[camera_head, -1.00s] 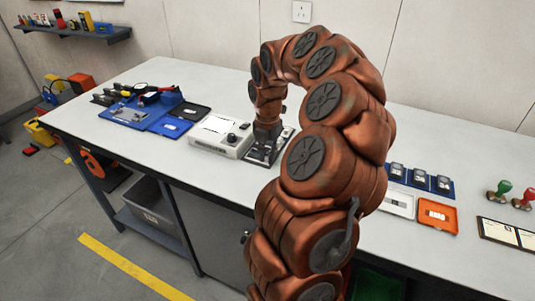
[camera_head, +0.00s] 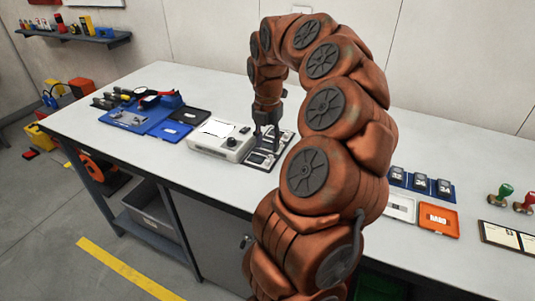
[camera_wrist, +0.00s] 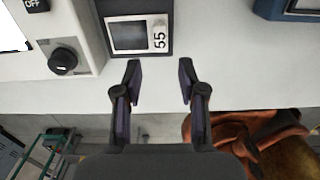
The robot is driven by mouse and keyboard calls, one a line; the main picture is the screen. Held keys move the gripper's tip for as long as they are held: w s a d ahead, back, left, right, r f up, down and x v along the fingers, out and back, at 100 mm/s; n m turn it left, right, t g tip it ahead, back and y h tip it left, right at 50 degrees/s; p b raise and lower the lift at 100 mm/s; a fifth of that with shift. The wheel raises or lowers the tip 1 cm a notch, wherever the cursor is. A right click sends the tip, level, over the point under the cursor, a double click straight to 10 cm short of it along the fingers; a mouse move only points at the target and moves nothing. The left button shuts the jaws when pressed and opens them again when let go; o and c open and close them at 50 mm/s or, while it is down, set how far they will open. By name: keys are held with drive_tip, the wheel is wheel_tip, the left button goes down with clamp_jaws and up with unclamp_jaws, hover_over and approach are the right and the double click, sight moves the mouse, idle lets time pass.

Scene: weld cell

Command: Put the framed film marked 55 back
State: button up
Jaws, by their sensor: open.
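The framed film marked 55 (camera_wrist: 128,36) lies in a dark holder (camera_wrist: 168,48) in the wrist view, its white label to the right of a grey window. The dark holder (camera_head: 250,164) shows in the head view beside a white box with a knob (camera_head: 218,138). My gripper (camera_wrist: 160,78) is open and empty, its fingertips apart from the film, just below it in the wrist view. In the head view my gripper (camera_head: 268,134) points down over the holder and hides part of it. A blue rack (camera_head: 447,196) with several numbered framed pieces stands farther right.
An orange tray (camera_head: 453,232) and a pale case (camera_head: 399,215) lie before the rack. Stamps (camera_head: 523,203) and a dark-framed card (camera_head: 505,238) lie far right. A blue case (camera_head: 165,112) with tools is on the left. Bare bench lies behind the holder.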

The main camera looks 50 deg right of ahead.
sight(268, 160)
wheel_tip(268, 160, up, 6)
drive_tip(key=shift+f, duration=0.1)
drive_tip(key=s+a+m, duration=0.2)
drive_tip(key=a+m, duration=0.2)
drive_tip(key=a, duration=0.7)
drive_tip(key=s+a+m, duration=0.2)
drive_tip(key=a+m, duration=0.2)
drive_tip(key=a, duration=0.7)
drive_tip(key=s+a+f+m+g, duration=0.1)
drive_tip(key=s+a+f+m, duration=0.3)
drive_tip(key=s, duration=0.4)
drive_tip(key=s+a+f+m, duration=0.4)
drive_tip(key=s+a+m, duration=0.2)
drive_tip(key=s+m, duration=0.3)
drive_tip(key=shift+a+g, duration=0.15)
drive_tip(key=shift+g, duration=0.25)
drive_tip(key=shift+s, duration=0.1)
